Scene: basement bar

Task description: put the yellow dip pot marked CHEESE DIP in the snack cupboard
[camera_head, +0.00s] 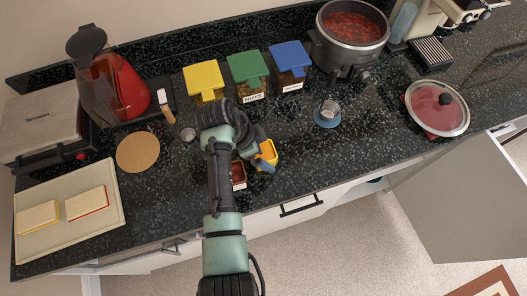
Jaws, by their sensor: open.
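A yellow pot (270,151) stands on the dark counter near its front edge, partly hidden by my gripper; no marking on it can be read. My gripper (263,158) is open, right at the yellow pot. One finger overlaps the pot's near side in the picture; I cannot tell whether it touches. Below the counter at the right, a large pale cupboard door (455,200) stands swung open. The cupboard's inside is mostly hidden under the counter, and no label shows that it is the snack cupboard.
A dark red pot (238,177) stands just left of the yellow one, partly behind my arm. Yellow (204,78), green (247,68) and blue-lidded (290,58) jars stand behind. A cooker (350,45), glass lid (437,108) and cream tray (110,207) take other counter space.

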